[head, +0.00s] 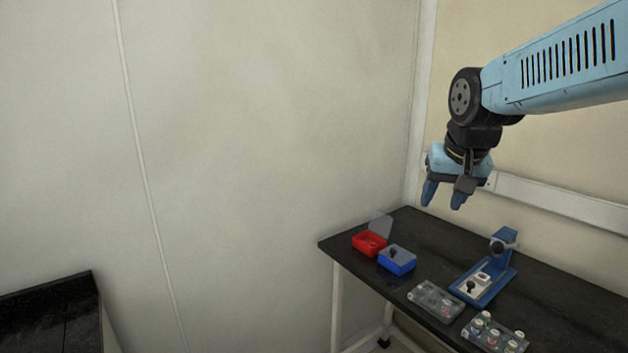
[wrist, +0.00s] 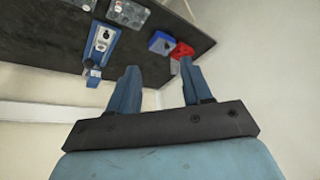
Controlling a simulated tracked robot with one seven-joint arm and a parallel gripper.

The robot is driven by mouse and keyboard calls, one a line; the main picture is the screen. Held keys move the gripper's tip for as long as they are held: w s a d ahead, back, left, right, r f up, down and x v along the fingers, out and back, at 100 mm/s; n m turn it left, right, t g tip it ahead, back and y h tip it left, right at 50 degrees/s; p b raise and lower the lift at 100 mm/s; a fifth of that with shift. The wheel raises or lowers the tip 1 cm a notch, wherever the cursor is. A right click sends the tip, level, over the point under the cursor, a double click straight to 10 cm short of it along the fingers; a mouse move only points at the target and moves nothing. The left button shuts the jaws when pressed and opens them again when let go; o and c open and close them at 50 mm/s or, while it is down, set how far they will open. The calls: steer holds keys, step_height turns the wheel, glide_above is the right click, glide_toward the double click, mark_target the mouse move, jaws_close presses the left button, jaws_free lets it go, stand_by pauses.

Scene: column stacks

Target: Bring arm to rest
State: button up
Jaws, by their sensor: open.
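My gripper (head: 444,196) hangs from my light-blue arm at the right of the head view, fingers pointing down. It is in the air above the back of the black table (head: 420,233), apart from everything on it. In the wrist view my gripper (wrist: 158,85) has its two blue fingers spread, with nothing between them.
On the table stand a red box (head: 369,243), a blue box (head: 397,261), a blue device (head: 487,285) and two clear trays, one (head: 436,300) and another with several vials (head: 494,336). Walls rise behind. A second dark surface (head: 50,312) is at lower left.

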steer(key=s+f+n, duration=0.2)
steer(key=s, duration=1)
steer(key=shift+s+a+f+t, duration=0.15)
steer(key=shift+a+t, duration=0.1)
steer(key=shift+t, duration=0.05)
stand_by(0.4)
